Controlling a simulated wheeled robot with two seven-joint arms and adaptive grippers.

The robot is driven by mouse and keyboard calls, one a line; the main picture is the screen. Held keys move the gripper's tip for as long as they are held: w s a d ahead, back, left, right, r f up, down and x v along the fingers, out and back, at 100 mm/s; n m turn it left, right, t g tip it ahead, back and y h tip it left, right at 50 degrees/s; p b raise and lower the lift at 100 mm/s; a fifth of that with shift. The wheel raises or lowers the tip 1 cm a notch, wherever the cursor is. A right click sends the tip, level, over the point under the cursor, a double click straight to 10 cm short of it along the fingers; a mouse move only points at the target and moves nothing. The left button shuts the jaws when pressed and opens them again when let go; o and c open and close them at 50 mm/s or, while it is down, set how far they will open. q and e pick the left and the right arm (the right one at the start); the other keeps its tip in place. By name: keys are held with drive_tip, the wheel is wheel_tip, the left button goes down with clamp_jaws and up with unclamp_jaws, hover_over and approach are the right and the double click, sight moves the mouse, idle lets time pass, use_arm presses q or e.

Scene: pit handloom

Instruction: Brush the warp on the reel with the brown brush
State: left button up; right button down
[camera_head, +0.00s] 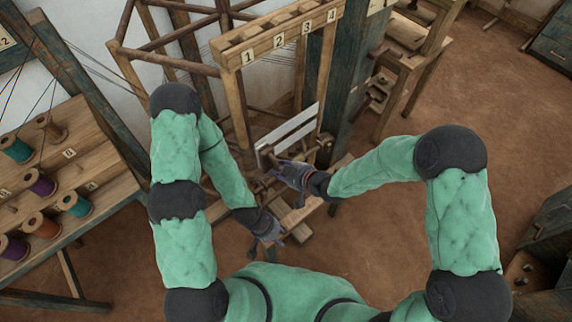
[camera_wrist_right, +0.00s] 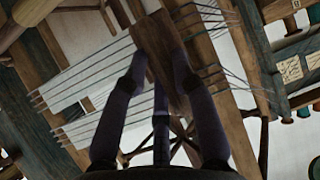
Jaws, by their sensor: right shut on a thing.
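My right gripper (camera_head: 280,170) is at the front of the loom frame, shut on the brown brush (camera_head: 267,157). In the right wrist view the brush (camera_wrist_right: 160,48) is a dark brown wooden piece held between the fingers. In the head view a white band (camera_head: 292,129) shows beside the brush, partly hidden by the frame. My left gripper (camera_head: 268,243) hangs lower, empty, its fingers apart.
A wooden frame with a numbered top beam (camera_head: 278,38) stands over the work area, with a dark post (camera_head: 347,85) on its right. A slanted rack (camera_head: 85,160) with several thread spools is at left. The floor at right (camera_head: 480,110) is mostly clear.

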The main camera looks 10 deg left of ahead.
drive_tip(key=shift+s+a, duration=0.15)
drive_tip(key=shift+s, duration=0.05)
drive_tip(key=s+d, duration=0.6)
drive_tip(key=d, duration=0.2)
idle(0.7)
idle(0.4)
drive_tip(key=w+d+r+m+t+h, duration=0.1)
drive_tip(key=w+d+m+t+h, duration=0.1)
drive_tip(key=d, duration=0.5)
drive_tip(key=w+d+m+t+h, duration=0.2)
drive_tip(key=d+m+h, duration=0.2)
drive_tip(key=d+m, duration=0.2)
drive_tip(key=w+d+r+m+t+h, duration=0.1)
drive_tip(key=d+m+h, duration=0.3)
drive_tip(key=d, duration=0.5)
drive_tip(key=shift+w+d+r+t, duration=0.35)
drive_tip(key=shift+w+t, duration=0.05)
drive_tip(key=shift+w, duration=0.25)
